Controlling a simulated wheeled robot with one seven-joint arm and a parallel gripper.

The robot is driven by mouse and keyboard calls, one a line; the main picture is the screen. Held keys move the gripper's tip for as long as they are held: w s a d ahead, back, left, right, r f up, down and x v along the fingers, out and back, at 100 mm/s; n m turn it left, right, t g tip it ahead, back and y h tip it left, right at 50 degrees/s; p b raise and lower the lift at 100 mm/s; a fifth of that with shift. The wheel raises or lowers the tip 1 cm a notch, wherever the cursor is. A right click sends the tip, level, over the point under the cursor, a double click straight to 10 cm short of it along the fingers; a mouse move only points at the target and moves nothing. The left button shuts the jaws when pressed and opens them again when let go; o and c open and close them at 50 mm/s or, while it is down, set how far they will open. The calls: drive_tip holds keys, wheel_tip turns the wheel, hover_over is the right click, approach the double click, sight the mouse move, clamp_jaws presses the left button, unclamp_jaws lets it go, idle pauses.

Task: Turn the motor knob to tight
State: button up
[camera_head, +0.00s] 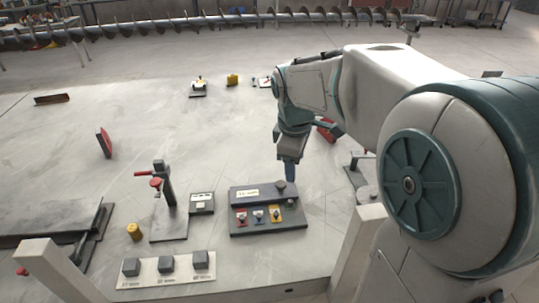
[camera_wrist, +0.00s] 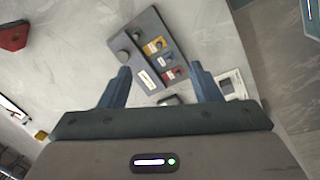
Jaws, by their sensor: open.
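The grey control panel (camera_head: 240,228) lies on the pale table, with a raised back strip carrying a white label. I cannot read which control is the motor knob. Small red, white-blue and yellow plates with switches line the front. My gripper (camera_head: 290,174) points down just above and behind the panel's right end. In the wrist view my gripper (camera_wrist: 162,84) has its blue fingers wide apart with nothing between them.
Left of the panel are a small white-faced box (camera_head: 202,203), a clamp stand with a red handle (camera_head: 162,185) and a yellow cylinder (camera_head: 134,231). A white strip with several grey blocks (camera_head: 165,266) lies in front. A long auger (camera_head: 200,25) spans the back.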

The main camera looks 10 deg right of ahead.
drive_tip(key=w+f+n+b, duration=0.1)
drive_tip(key=w+f+n, duration=0.4)
drive_tip(key=w, duration=0.4)
drive_tip(key=n+g+y+b, duration=0.1)
drive_tip(key=n+g, duration=0.1)
drive_tip(key=n, duration=0.6)
hover_over(281, 183)
wheel_tip(281, 183, down, 5)
wheel_tip(281, 183, down, 14)
drive_tip(key=shift+s+a+f+p, duration=0.1)
drive_tip(key=shift+p, duration=0.2)
drive_tip(key=c, duration=1)
